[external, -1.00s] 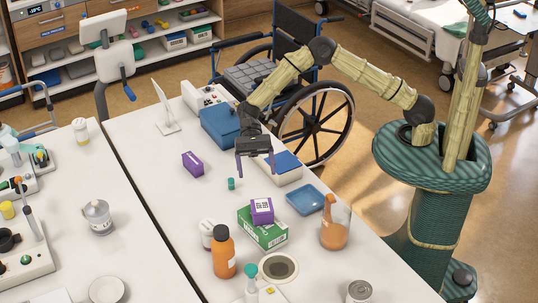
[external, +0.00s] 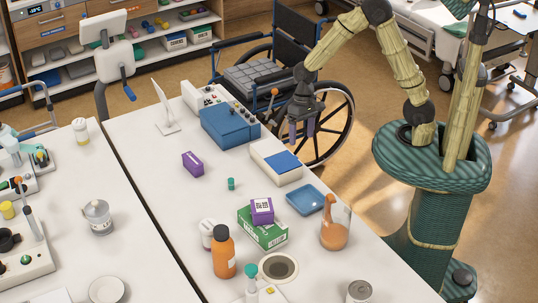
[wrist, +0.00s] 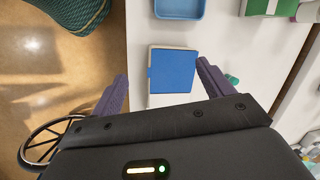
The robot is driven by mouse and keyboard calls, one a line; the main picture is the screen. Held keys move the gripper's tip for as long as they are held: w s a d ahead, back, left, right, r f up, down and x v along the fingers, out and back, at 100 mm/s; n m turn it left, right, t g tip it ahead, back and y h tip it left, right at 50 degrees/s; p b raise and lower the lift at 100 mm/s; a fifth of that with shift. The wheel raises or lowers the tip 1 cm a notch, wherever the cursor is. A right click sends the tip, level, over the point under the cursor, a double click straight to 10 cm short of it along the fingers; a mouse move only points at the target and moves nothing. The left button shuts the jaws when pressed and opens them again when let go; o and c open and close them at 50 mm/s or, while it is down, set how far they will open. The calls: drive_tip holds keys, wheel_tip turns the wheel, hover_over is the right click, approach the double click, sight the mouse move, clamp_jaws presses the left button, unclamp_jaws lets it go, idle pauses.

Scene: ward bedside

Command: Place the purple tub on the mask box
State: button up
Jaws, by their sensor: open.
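A small purple tub (external: 262,209) with a white printed label sits on top of the green-and-white box (external: 265,235), which looks like the mask box. Another purple block-shaped item (external: 193,163) lies by itself on the table, farther back and left. My gripper (external: 301,130) is open and empty, raised beyond the table's right edge, near the wheelchair. It is well apart from both purple things. In the wrist view my open fingers (wrist: 162,72) frame a white box with a blue top, with nothing between them. Part of the green box (wrist: 268,6) shows at that view's top right.
A white box with a blue top (external: 276,163), a blue tray (external: 305,199), a jug (external: 335,225) and an orange bottle (external: 223,252) stand around the green box. A blue case (external: 229,126) is at the back. The table's left middle is clear.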

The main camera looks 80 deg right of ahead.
drive_tip(key=s+d+r+n+t+h, duration=0.3)
drive_tip(key=s+d+n, duration=0.2)
drive_tip(key=s+d, duration=0.5)
drive_tip(key=shift+d, duration=0.7)
drive_tip(key=p+v, duration=0.3)
drive_tip(key=shift+w, duration=0.4)
